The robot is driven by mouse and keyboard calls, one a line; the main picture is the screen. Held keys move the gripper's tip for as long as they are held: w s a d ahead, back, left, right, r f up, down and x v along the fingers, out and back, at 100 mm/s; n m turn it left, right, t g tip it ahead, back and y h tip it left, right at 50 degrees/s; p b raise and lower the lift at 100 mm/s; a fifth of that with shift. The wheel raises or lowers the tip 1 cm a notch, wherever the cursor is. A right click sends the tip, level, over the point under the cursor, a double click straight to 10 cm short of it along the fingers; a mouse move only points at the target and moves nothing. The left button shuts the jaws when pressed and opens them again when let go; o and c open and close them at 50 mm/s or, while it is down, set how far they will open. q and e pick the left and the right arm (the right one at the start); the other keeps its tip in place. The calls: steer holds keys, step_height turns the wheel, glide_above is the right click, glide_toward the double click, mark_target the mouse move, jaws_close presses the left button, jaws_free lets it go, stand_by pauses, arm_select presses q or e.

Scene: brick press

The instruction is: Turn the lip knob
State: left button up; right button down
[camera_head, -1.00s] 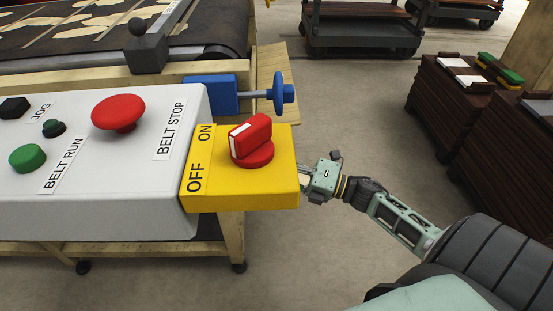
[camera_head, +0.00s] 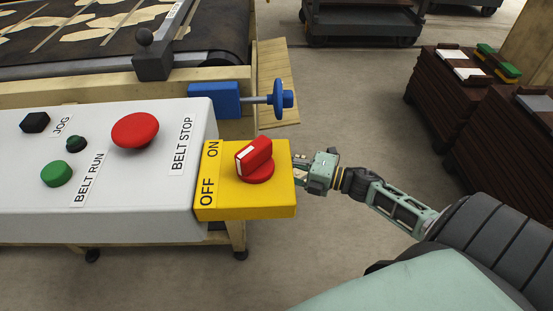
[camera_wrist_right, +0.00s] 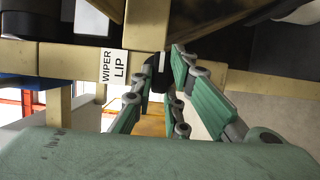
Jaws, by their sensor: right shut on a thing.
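The lip knob is a small dark knob (camera_wrist_right: 158,84) in the right wrist view, just right of the white WIPER LIP label (camera_wrist_right: 114,66) on a wooden beam. My right gripper (camera_wrist_right: 163,66) has its green fingers on either side of the knob and is shut on it. The fingers hide much of the knob, so its turned angle cannot be told. In the head view my right gripper (camera_head: 301,166) is beside the right edge of the yellow switch box, and the lip knob is not visible there. My left gripper is not in view.
The yellow box (camera_head: 247,203) carries a red OFF/ON switch (camera_head: 256,160). A white panel (camera_head: 110,215) with belt buttons lies left of it. A blue handwheel (camera_head: 283,98) sticks out behind. Dark brown stacks (camera_head: 455,110) stand at the right, with open floor between.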

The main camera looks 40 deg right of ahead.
stand_by(0.4)
steer(key=c, duration=1.7)
jaws_free()
steer(key=v, duration=1.2)
steer(key=shift+f, duration=0.1)
